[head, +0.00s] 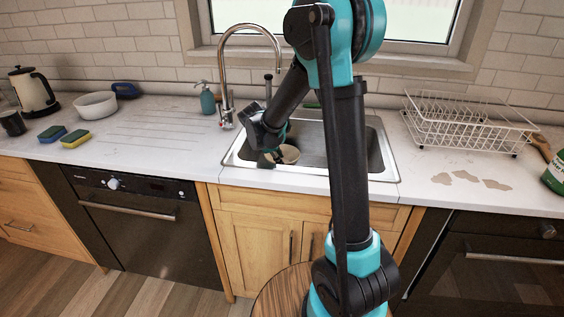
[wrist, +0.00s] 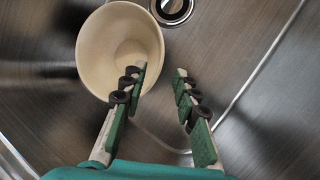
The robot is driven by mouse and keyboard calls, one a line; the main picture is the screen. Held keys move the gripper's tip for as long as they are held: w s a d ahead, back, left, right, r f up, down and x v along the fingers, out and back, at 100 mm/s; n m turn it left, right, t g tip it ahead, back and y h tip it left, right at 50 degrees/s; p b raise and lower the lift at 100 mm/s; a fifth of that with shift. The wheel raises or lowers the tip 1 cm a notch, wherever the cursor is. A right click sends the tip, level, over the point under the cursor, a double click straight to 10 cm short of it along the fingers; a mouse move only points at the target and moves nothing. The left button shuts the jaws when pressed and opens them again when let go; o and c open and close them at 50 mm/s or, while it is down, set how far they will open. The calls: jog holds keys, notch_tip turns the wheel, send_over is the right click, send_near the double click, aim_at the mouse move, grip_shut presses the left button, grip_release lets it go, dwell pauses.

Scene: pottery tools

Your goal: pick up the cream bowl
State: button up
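The cream bowl (wrist: 108,47) stands in the sink, opening up, at the upper left of the wrist view. In the head view part of it (head: 290,153) shows behind my gripper (head: 272,157). In the wrist view my gripper (wrist: 160,74) is open, with a clear gap between its green-padded fingers. The left finger overlaps the bowl's lower right rim; I cannot tell whether it is inside the bowl or above it. The right finger is to the right of the bowl, over bare sink floor.
The steel sink (head: 383,160) has walls close around my gripper, and a drain (wrist: 172,8) lies beyond the bowl. A tall faucet (head: 224,75) rises at the left. A white bowl (head: 95,106), sponges (head: 75,139) and a kettle (head: 33,92) are left; a dish rack (head: 465,125) is right.

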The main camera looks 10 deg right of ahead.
jog(key=shift+x, duration=2.7)
grip_shut()
